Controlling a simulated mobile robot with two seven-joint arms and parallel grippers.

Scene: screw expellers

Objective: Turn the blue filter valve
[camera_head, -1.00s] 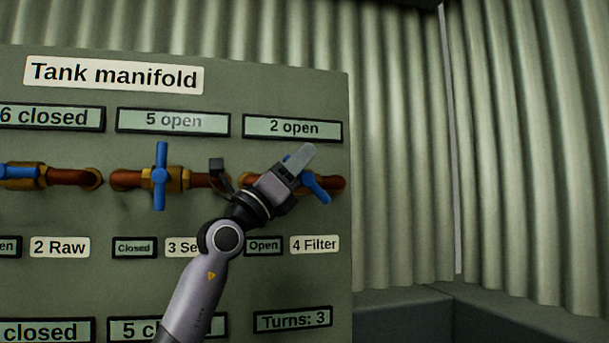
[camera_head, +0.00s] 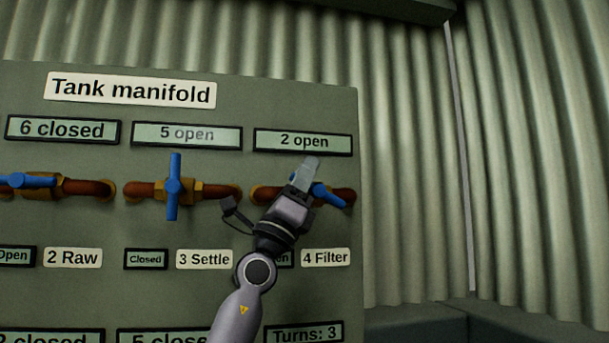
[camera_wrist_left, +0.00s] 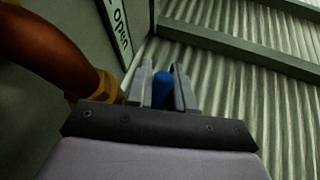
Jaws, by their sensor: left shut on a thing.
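The blue filter valve handle (camera_head: 328,195) sits on a copper pipe at the right of the panel, above the "4 Filter" label (camera_head: 325,257). It is tilted, its visible arm sloping down to the right. My left gripper (camera_head: 309,172) is at this handle and covers its middle and upper part. In the left wrist view the blue handle (camera_wrist_left: 162,90) stands between the two grey fingers (camera_wrist_left: 163,88), which are shut on it. The plate above the valve reads "2 open". My right gripper is not in view.
The settle valve's blue handle (camera_head: 174,187) stands upright to the left. The raw valve's blue handle (camera_head: 28,181) lies level at the far left. A "Turns: 3" plate (camera_head: 304,334) is below. A corrugated wall (camera_head: 410,190) stands to the right.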

